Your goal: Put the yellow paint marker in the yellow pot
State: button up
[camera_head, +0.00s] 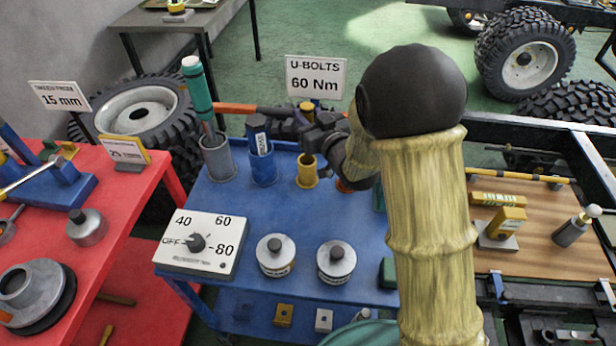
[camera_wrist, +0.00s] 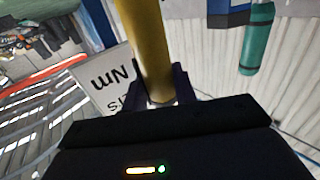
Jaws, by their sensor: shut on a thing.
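In the wrist view, the yellow paint marker (camera_wrist: 147,45) is a smooth yellow cylinder standing between the dark fingers of my gripper (camera_wrist: 160,92). My gripper is shut on it. In the head view, my gripper (camera_head: 315,134) is just above the yellow pot (camera_head: 307,177), a small yellow cup on the blue cart. My fingers hide most of the marker there. I cannot tell whether its lower end is inside the pot's rim.
The blue cart (camera_head: 225,203) also holds a blue pot (camera_head: 263,168) with a dark-capped item and a grey pot (camera_head: 218,160) with a teal-handled tool. A U-BOLTS sign (camera_head: 316,77) stands behind. Two grey lidded canisters (camera_head: 276,257) and a dial box (camera_head: 199,243) are in front.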

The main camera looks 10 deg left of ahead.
notch_tip(320, 180, down, 6)
jog(key=shift+r, duration=0.1)
jog(key=shift+s+a, duration=0.1)
jog(key=shift+f, duration=2.1)
jog(key=shift+f+b, duration=0.15)
jog(key=shift+b, duration=0.15)
jog(key=o, duration=1)
jog(key=shift+c, duration=0.2)
